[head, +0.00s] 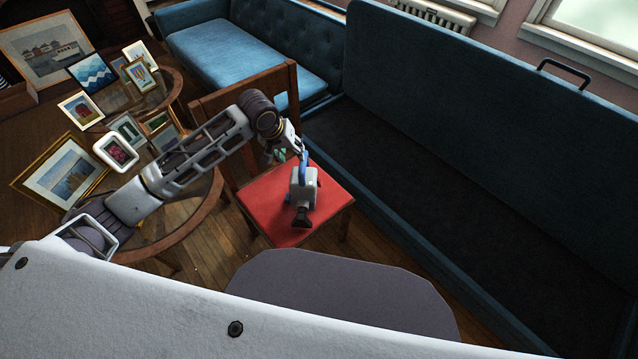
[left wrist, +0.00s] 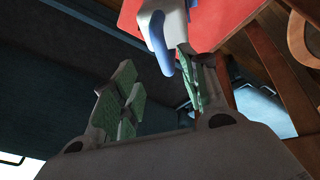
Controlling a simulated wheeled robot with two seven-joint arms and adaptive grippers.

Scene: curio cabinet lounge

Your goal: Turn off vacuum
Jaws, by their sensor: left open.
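A small grey-white vacuum (head: 303,190) with a blue handle and a dark nozzle sits on the red seat of a wooden chair (head: 338,190). My left gripper (head: 284,153) comes in from the left, just above and beside the blue handle. In the left wrist view, my left gripper (left wrist: 158,85) is open, with green finger pads apart. The vacuum (left wrist: 158,22) is at the top of that view, its blue handle near the right-hand finger. I cannot tell whether they touch. The vacuum's switch cannot be made out. My right gripper is not in view.
A round table (head: 207,199) with several framed pictures stands left of the chair, under my left arm. The chair's wooden back (head: 228,100) rises behind the seat. A large open blue case or bench (head: 440,140) lies to the right. A blue sofa (head: 235,50) is behind.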

